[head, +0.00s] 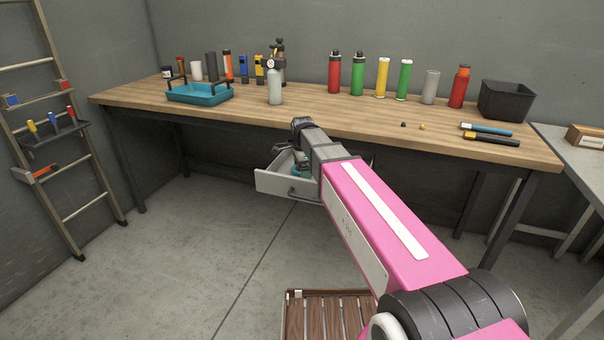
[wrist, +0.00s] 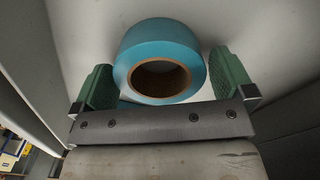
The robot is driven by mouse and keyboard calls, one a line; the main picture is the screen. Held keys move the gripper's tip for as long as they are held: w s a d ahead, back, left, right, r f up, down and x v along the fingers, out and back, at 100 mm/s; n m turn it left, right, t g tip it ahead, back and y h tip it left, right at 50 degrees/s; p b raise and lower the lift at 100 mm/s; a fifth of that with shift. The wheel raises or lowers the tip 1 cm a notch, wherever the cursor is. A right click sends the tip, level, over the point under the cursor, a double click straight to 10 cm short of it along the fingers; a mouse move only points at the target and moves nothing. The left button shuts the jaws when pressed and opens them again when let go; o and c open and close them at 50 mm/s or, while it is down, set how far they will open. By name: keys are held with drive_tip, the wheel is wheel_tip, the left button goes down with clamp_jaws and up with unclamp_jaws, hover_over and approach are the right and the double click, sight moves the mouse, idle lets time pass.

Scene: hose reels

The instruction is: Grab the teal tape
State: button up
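The teal tape (wrist: 160,60) is a roll with a brown core. In the wrist view it lies in a light-walled drawer, between the two green finger pads of my gripper (wrist: 165,88). In the head view, my gripper (head: 303,155) reaches down into the open drawer (head: 284,186) under the workbench. Only a bit of teal shows there, mostly hidden by my arm.
The wooden workbench (head: 370,122) sits above the drawer. It holds a teal tray (head: 200,94), a grey bottle (head: 275,86), several coloured cylinders and a black bin (head: 506,100). A ladder (head: 62,130) leans at left. A slatted wooden piece (head: 325,315) is low in front.

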drive_tip(key=c, duration=0.7)
drive_tip(key=shift+r, duration=0.1)
